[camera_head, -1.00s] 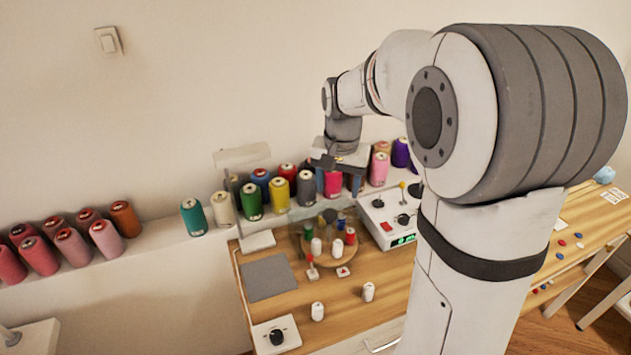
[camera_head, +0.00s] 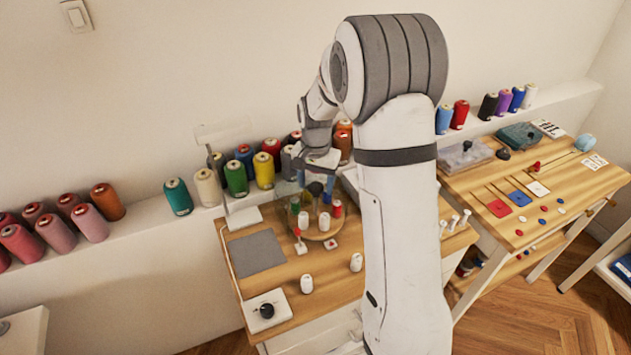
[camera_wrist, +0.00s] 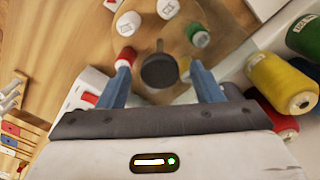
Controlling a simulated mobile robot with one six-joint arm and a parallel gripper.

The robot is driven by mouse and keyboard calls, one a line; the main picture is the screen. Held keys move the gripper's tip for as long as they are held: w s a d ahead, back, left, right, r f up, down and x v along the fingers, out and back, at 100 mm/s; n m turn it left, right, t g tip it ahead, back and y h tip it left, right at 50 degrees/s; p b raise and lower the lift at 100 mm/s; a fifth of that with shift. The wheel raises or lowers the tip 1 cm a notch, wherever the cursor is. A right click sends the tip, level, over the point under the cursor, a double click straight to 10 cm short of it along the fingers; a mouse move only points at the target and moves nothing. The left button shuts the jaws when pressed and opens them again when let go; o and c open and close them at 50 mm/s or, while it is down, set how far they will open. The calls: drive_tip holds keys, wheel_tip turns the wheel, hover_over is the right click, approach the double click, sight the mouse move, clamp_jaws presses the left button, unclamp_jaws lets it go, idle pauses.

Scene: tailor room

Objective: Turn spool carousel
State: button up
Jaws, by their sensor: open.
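The spool carousel is a round wooden disc (camera_head: 322,233) on the left table, with several small white, red and green spools around its rim. Its dark central knob (camera_head: 316,188) stands up from the middle and also shows in the wrist view (camera_wrist: 159,70). My gripper (camera_head: 315,178) is over the carousel, pointing down. In the wrist view my gripper (camera_wrist: 159,66) is open, with one blue-grey finger on each side of the knob. A red spool (camera_wrist: 126,57) is close to the left fingertip. I cannot tell whether the fingers are down at knob height.
Large thread cones (camera_head: 236,178) line the wall shelf behind the carousel. A clear panel on a stand (camera_head: 243,216) is to its left. My arm hides the table to the right.

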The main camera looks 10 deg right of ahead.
drive_tip(key=shift+f, duration=0.1)
clamp_jaws()
idle(0.7)
